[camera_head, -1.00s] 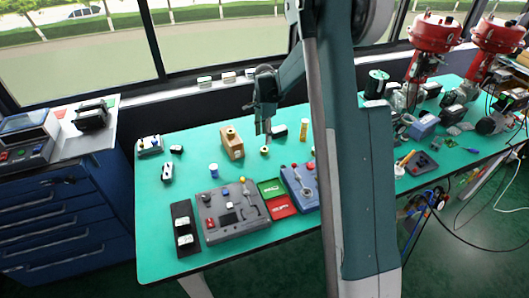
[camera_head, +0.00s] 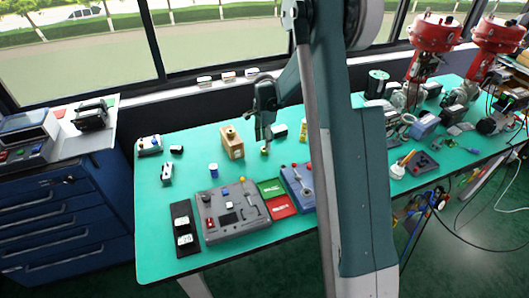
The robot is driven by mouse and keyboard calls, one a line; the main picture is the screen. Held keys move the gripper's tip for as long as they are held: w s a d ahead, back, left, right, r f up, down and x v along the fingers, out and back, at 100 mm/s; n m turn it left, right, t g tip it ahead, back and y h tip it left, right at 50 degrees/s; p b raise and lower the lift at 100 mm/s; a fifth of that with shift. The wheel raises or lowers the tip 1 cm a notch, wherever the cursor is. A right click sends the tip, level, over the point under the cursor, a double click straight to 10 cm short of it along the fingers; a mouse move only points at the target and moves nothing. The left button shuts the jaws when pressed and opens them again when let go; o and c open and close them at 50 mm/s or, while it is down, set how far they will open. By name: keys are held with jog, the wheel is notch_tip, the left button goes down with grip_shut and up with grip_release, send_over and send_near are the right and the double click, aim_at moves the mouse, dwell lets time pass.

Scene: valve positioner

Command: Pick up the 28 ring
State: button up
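A small pale ring-like piece (camera_head: 265,150) with a dark centre sits on the green table, right of the tan block; it looks like the ring, but no number can be read at this size. My gripper (camera_head: 263,139) points down just above it, with the fingertips near its back edge in the picture. I cannot tell whether they touch it. The fingers are small and dark, and the gap between them is not clear.
A tan block (camera_head: 232,142) stands close left of my gripper, and a dark piece (camera_head: 279,131) lies close right. A blue-and-white cylinder (camera_head: 213,170), a grey control box (camera_head: 232,209) and green and red trays (camera_head: 271,188) are nearer the front. My arm hides part of the table.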

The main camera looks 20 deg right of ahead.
jog(key=shift+f+b, duration=0.3)
jog(key=shift+f, duration=1.7)
jog(key=c, duration=1)
jog(key=shift+r, duration=0.2)
jog(key=shift+r+p, duration=0.7)
jog(key=shift+r, duration=4.15)
